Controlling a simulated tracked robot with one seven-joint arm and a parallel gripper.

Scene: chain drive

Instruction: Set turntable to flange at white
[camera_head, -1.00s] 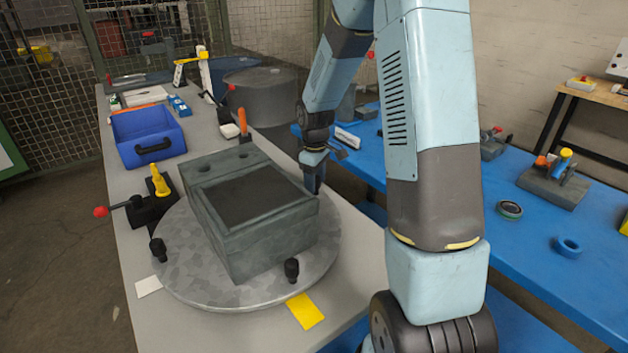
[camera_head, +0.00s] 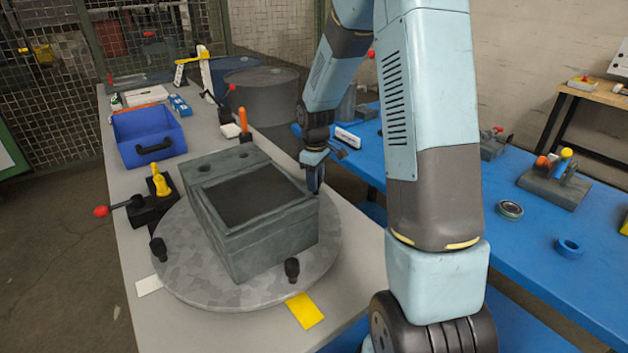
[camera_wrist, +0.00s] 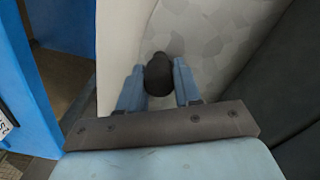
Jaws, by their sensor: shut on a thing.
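The turntable (camera_head: 190,282) is a round mottled grey disc on the grey table. It carries a dark grey-green box-shaped housing (camera_head: 275,240) with a sunken dark top. I cannot make out which part is the flange. Black knobs stand on the rim at the left (camera_head: 158,249) and front (camera_head: 292,269). A white marker (camera_head: 148,285) lies by the front-left rim and a yellow marker (camera_head: 305,311) by the front rim. My gripper (camera_head: 317,188) is at the right rim, beside the housing. In the wrist view its fingers (camera_wrist: 159,85) are shut on a black knob (camera_wrist: 158,70).
A blue bin (camera_head: 148,135) stands at the back left. A black clamp with a yellow part (camera_head: 159,182) and red-tipped lever sits close to the turntable's left. A blue table (camera_head: 450,210) with loose parts is at the right. A grey drum (camera_head: 262,95) stands behind.

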